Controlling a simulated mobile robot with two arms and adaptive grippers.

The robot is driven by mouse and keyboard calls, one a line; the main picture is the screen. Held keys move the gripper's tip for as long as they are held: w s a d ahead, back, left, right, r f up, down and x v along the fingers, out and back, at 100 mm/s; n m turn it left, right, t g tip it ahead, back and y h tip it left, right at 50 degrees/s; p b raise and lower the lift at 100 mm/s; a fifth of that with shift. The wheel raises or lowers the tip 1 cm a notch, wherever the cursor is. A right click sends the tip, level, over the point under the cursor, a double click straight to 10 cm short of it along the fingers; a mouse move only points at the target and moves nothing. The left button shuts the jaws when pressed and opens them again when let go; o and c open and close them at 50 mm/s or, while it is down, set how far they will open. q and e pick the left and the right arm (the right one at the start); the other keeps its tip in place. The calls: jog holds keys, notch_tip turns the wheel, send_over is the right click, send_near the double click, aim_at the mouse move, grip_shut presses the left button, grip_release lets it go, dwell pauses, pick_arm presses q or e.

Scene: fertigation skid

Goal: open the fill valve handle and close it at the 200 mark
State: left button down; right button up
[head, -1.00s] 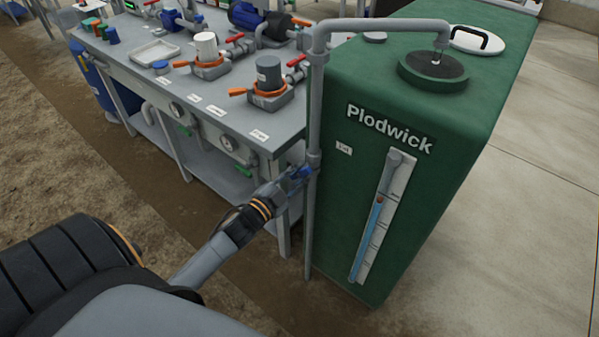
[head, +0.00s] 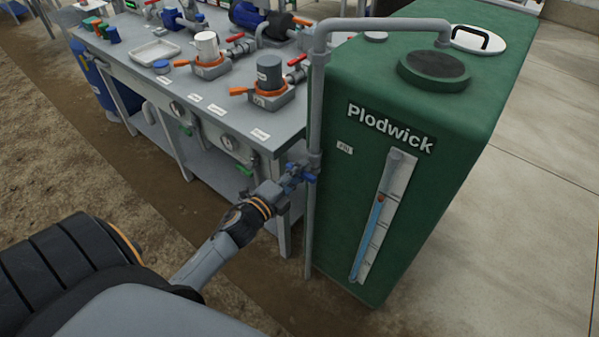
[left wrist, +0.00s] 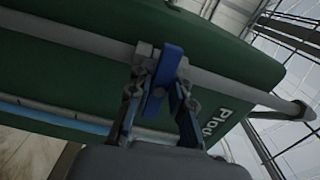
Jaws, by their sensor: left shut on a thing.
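The blue fill valve handle (head: 309,178) sits on the grey vertical pipe (head: 313,130) beside the green tank (head: 350,230). My left gripper (head: 290,181) is shut on it. In the left wrist view the handle (left wrist: 164,72) lies crosswise to the pipe, between the two fingers (left wrist: 158,101). The level gauge (head: 385,215) on the tank front has a blue column topped by a red float (head: 380,198); its numbers are too small to read. No stream shows between the pipe outlet (head: 443,42) and the tank's round opening (head: 435,66). My right gripper is out of view.
A grey bench (head: 205,100) with pumps, orange-collared canisters and red-handled valves stands left of the pipe. A white lid (head: 478,40) lies on the tank top. Bare floor (head: 550,150) is free to the right.

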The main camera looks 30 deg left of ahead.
pick_arm(q)
jog(key=shift+m, duration=0.4)
jog(key=c, duration=1.3)
grip_release()
jog(key=s, duration=0.8)
jog(key=s+a, duration=0.1)
jog(key=s, duration=0.3)
